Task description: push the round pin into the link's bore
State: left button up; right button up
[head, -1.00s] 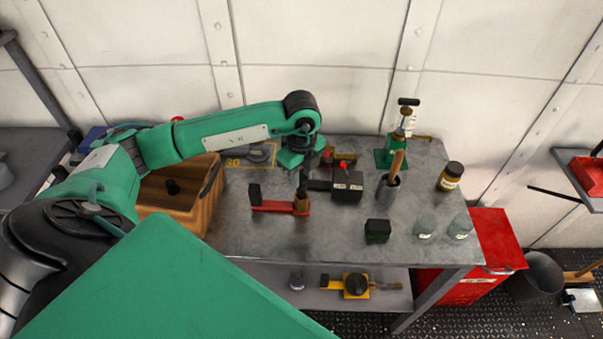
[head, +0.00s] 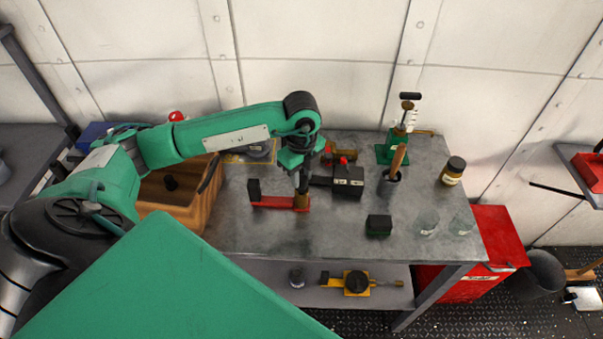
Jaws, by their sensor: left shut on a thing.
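The link is a flat red bar (head: 272,203) lying on the grey bench, with a black block (head: 254,190) at its left end. A brass-brown round pin (head: 301,201) stands upright at the bar's right end. My left gripper (head: 302,188) points straight down over that end, its dark fingers shut on the pin's top. The bore is hidden under the pin, so I cannot tell how deep the pin sits. My right gripper is not in view.
Close to the right of my gripper is a black device with a red knob (head: 348,180). A wooden crate (head: 205,205) stands to the left. A black-green block (head: 378,225), a cup with a wooden handle (head: 391,178), glasses (head: 426,224) and a jar (head: 453,171) stand to the right.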

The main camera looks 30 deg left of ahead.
pick_arm(q)
jog(key=shift+f, duration=0.35)
jog(key=o, duration=1.1)
jog(key=shift+r+b, duration=0.4)
jog(key=shift+r, duration=0.2)
notch_tip(320, 180, up, 13)
jog(key=b, duration=0.2)
jog(key=shift+f, duration=0.15)
